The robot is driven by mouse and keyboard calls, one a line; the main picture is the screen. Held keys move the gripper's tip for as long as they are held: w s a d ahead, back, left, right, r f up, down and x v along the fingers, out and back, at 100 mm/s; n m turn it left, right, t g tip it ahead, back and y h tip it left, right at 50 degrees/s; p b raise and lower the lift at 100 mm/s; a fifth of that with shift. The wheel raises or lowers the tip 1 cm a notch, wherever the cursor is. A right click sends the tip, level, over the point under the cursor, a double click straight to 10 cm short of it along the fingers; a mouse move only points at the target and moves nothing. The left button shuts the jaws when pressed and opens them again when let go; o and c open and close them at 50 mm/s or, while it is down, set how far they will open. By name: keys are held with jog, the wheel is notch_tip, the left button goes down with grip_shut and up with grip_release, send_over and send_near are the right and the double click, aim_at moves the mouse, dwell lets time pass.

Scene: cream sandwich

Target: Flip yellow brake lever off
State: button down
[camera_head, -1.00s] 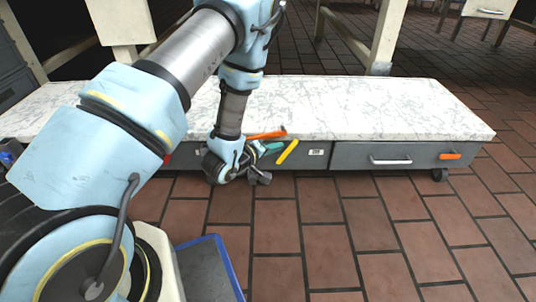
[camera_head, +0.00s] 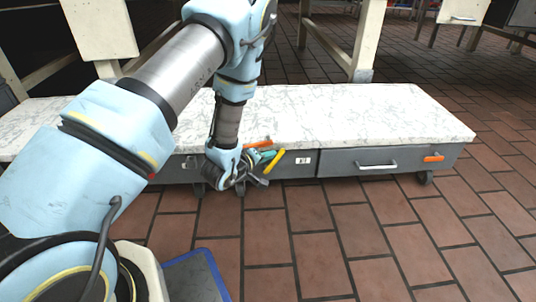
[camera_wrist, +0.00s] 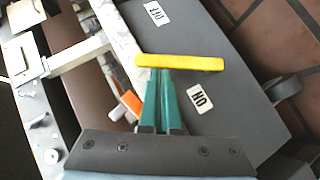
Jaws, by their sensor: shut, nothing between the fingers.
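The yellow brake lever (camera_wrist: 180,63) is a bar on the grey side of the cart. In the wrist view it lies crosswise between an OFF label (camera_wrist: 157,12) and an ON label (camera_wrist: 198,97). In the head view the lever (camera_head: 274,165) slants up to the right. My gripper (camera_wrist: 160,76) has teal fingers, shut and empty. Their tips are right at the lever's left half, on its ON-label side; I cannot tell whether they touch it. In the head view my gripper (camera_head: 266,155) is just left of the lever, partly hidden by my wrist.
The low cart has a white marble top (camera_head: 350,115), a drawer handle (camera_head: 376,165) and wheels (camera_head: 424,177). An orange lever (camera_head: 433,158) is at its right end. Another orange piece (camera_head: 262,144) is beside my gripper. The brick floor (camera_head: 370,230) in front is clear.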

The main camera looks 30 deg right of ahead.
jog(key=shift+d, duration=0.15)
jog(key=y+p, duration=0.1)
jog(key=s+d+m+y+p, duration=0.1)
jog(key=p, duration=0.1)
jog(key=shift+d+r+p, duration=0.1)
jog(key=shift+d+p, duration=0.2)
jog(key=s+d+f+m+t+y+p, duration=0.1)
jog(key=d+f+m+y+p, duration=0.2)
jog(key=d+f+y, duration=0.1)
jog(key=shift+s+f+t+y, duration=0.3)
jog(key=shift+s+f+t, duration=0.1)
jog(key=shift+f, duration=0.05)
jog(key=shift+s+d+f, duration=0.1)
jog(key=shift+d+f, duration=0.05)
dwell(0.5)
jog(key=p+v, duration=0.3)
jog(key=v, duration=0.8)
jog(key=shift+p, duration=0.35)
